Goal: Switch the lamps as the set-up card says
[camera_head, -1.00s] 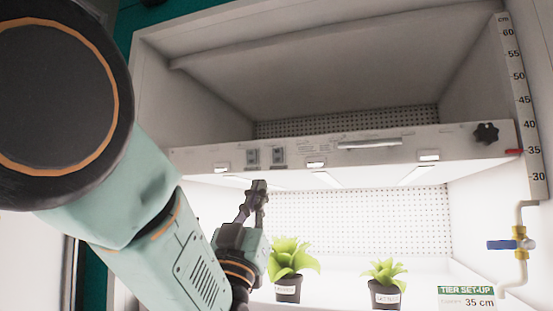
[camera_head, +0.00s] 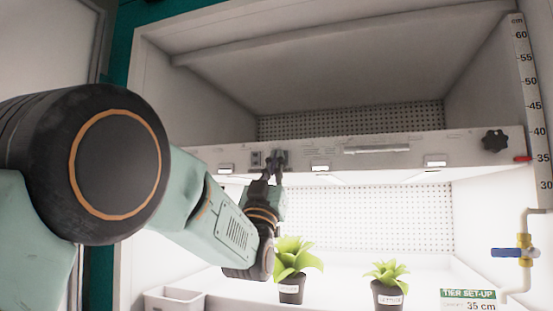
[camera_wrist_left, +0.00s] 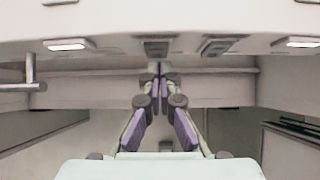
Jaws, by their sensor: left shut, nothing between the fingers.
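The lamp bar (camera_head: 380,150) spans the chamber, and the space under it is brightly lit. Two small switches sit on its front: the left switch (camera_head: 256,160) is clear in the head view, the other is partly hidden behind my left gripper (camera_head: 277,160). The wrist view shows the left switch (camera_wrist_left: 157,47) and the right switch (camera_wrist_left: 217,46) just above the shut, empty fingertips (camera_wrist_left: 158,75). Contact with a switch cannot be told. The set-up card (camera_head: 468,299) reads "TIER SET-UP" and 35 cm; its lower part is cut off. My right gripper is not in view.
Two potted plants, one left (camera_head: 291,288) and one right (camera_head: 388,294), stand below the bar. A black knob (camera_head: 495,141) is at its right end, beside a centimetre scale (camera_head: 534,110). A blue-handled valve (camera_head: 507,253) sits right. A white bin (camera_head: 174,299) is lower left.

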